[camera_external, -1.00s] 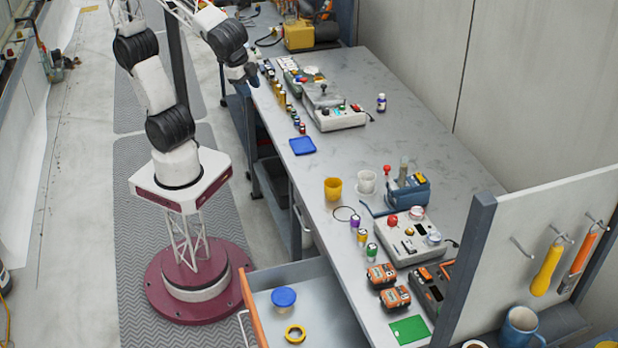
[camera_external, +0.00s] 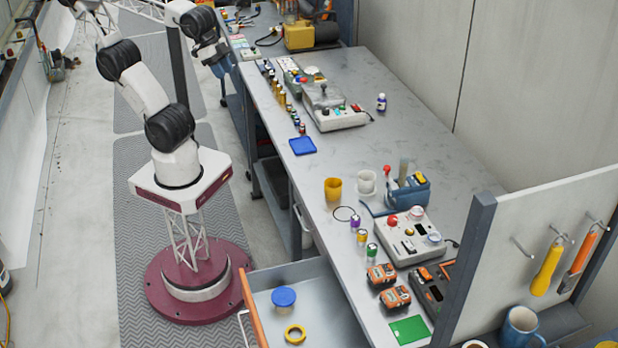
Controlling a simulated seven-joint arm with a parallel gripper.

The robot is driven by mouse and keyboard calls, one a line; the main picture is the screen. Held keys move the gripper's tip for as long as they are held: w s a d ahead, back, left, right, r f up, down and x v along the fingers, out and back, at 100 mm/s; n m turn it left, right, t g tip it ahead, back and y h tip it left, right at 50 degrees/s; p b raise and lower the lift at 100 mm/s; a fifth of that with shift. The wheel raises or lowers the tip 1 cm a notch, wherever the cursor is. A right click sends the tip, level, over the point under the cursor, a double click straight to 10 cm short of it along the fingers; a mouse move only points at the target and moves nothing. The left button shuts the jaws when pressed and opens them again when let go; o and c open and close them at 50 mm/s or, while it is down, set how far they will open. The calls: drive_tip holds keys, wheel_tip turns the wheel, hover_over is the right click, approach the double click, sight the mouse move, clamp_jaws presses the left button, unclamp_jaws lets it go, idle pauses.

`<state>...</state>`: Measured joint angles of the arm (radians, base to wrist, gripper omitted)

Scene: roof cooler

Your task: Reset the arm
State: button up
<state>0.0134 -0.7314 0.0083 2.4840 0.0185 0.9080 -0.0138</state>
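My arm rises from its round maroon base at the left and bends over toward the back left edge of the workbench (camera_external: 400,135). My gripper (camera_external: 226,98) hangs just left of the bench's far left edge, apart from it. It is small and dark here, and I cannot make out whether its fingers are open or shut. I see nothing clearly held in it.
The bench holds control boxes (camera_external: 338,117), a blue square (camera_external: 302,145), a yellow cup (camera_external: 333,189), a white cup (camera_external: 366,184) and orange devices (camera_external: 381,275). An open drawer (camera_external: 330,302) juts out at front. The bench's middle is mostly clear.

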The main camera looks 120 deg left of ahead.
wheel_tip(320, 180, down, 9)
drive_tip(key=g, duration=0.2)
drive_tip(key=shift+w+d+f+g, duration=0.2)
drive_tip(key=shift+w+g, duration=0.1)
drive_tip(key=shift+g, duration=0.1)
